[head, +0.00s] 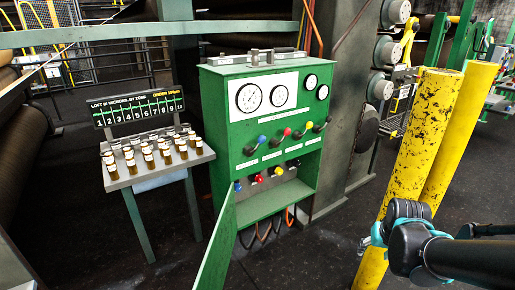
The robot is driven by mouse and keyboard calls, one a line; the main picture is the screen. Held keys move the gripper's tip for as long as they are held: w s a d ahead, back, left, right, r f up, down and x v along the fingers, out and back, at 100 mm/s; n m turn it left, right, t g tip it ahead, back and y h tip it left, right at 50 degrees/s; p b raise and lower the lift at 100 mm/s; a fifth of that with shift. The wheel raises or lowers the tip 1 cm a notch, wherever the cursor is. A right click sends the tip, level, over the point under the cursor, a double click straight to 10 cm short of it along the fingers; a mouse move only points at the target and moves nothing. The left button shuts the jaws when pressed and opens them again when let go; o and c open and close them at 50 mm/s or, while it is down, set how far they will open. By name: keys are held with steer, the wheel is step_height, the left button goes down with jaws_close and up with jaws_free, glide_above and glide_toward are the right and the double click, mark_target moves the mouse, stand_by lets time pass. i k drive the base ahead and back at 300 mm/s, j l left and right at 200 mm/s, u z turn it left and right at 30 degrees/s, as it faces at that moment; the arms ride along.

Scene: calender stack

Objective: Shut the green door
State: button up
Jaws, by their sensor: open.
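The green door (217,250) stands open at the lower left of the green cabinet (217,120), swung out toward me. Its lower end runs out of the picture. The open compartment (285,198) shows a bare green floor and several colored knobs at its back. My gripper (366,246) is at the lower right, in front of the yellow posts and well to the right of the door. It is open, small and partly hidden by my wrist, and touches neither door nor cabinet.
Two yellow posts (424,135) stand right of the cabinet, close to my arm. A small table (190,160) with several brown jars stands at the left. Hoses (262,232) hang under the cabinet. The dark floor (310,255) between door and gripper is clear.

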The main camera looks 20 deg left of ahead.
mark_target(211, 275)
steer(key=k+j, duration=0.2)
steer(key=j, duration=0.15)
steer(key=k+j, duration=0.15)
steer(key=j, duration=0.2)
steer(key=k+j, duration=0.2)
steer(key=j, duration=0.15)
steer(key=k+j+u, duration=0.1)
steer(key=j, duration=0.25)
steer(key=k+j, duration=0.4)
steer(key=j, duration=0.3)
steer(key=k+j+z, duration=0.25)
steer(key=k+j, duration=0.25)
steer(key=k, duration=0.15)
